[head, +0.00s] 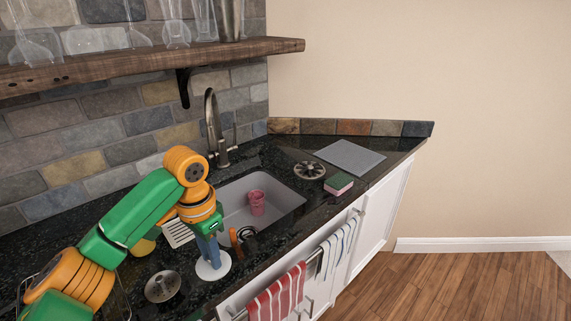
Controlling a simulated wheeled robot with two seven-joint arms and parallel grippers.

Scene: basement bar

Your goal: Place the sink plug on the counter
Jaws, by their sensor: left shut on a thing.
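My left gripper (209,240) reaches down over the black counter (268,252) in front of the sink (283,199). It is shut on what looks like the sink plug (215,269), a pale round disc at the lower end of the blue-grey upright part. The disc is flat over the counter's front strip, left of the sink; I cannot tell whether it touches the surface. The grip itself is partly hidden by the wrist. My right gripper is not in view.
A metal strainer (163,286) lies at left. A spoked disc (309,170), sponge (339,184) and grey mat (350,156) lie at right. A faucet (212,125) rises behind.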

